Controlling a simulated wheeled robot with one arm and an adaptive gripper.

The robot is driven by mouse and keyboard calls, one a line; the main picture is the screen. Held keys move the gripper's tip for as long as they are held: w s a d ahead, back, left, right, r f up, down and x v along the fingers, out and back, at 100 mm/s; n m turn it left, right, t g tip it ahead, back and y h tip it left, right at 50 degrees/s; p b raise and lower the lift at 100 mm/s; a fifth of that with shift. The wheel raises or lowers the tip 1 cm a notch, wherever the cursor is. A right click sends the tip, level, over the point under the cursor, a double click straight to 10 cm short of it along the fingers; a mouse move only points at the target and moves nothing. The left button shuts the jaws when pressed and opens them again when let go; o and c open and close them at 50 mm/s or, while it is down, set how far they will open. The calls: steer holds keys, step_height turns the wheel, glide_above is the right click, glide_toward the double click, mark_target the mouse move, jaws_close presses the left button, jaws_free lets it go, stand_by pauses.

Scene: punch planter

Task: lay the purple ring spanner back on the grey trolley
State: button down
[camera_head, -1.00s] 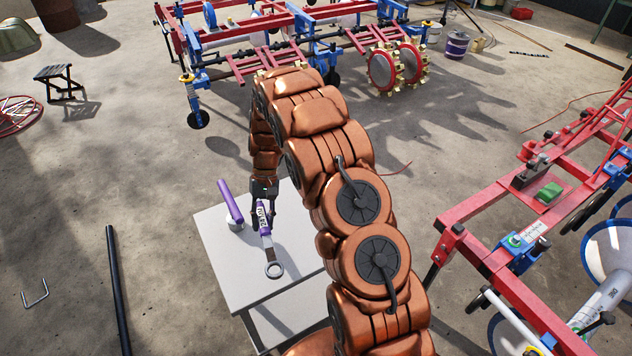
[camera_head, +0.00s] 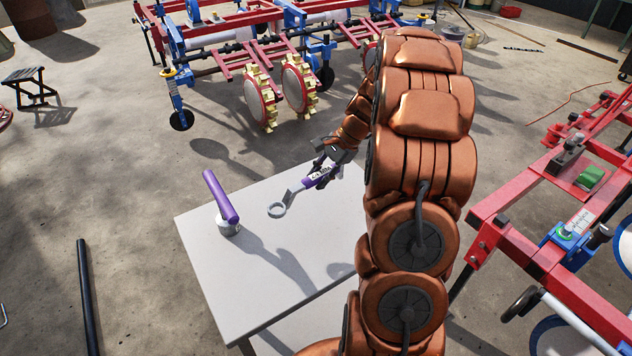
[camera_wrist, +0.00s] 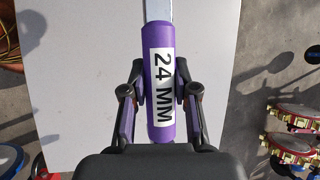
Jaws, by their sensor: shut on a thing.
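The purple ring spanner (camera_head: 316,180) has a purple handle with a white "24 MM" label and a grey ring end pointing left. It also shows in the wrist view (camera_wrist: 159,105), its shaft running out of the top of the picture. My gripper (camera_head: 322,172) is shut on the handle, one finger on each side in the wrist view (camera_wrist: 159,88). The grey trolley (camera_head: 290,290) has a flat pale top. The spanner is over the far part of the top and appears raised above it; the exact height is hard to tell.
A second purple-handled thing (camera_head: 221,196) leans on a small white round piece at the trolley's left edge. The middle and front of the top are bare. Red and blue planter frames stand behind (camera_head: 250,40) and at right (camera_head: 510,210). A black bar (camera_head: 88,300) lies on the floor at left.

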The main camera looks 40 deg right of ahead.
steer(key=shift+w+d+f+m+t, duration=0.1)
steer(key=shift+d+f+m+t, duration=0.15)
steer(key=shift+d+m, duration=0.2)
steer(key=shift+d+b, duration=0.1)
steer(key=shift+b, duration=0.25)
steer(key=shift+f+b, duration=2.4)
steer(key=shift+f, duration=2)
steer(key=c, duration=0.8)
jaws_free()
steer(key=shift+r, duration=0.1)
steer(key=v, duration=1.2)
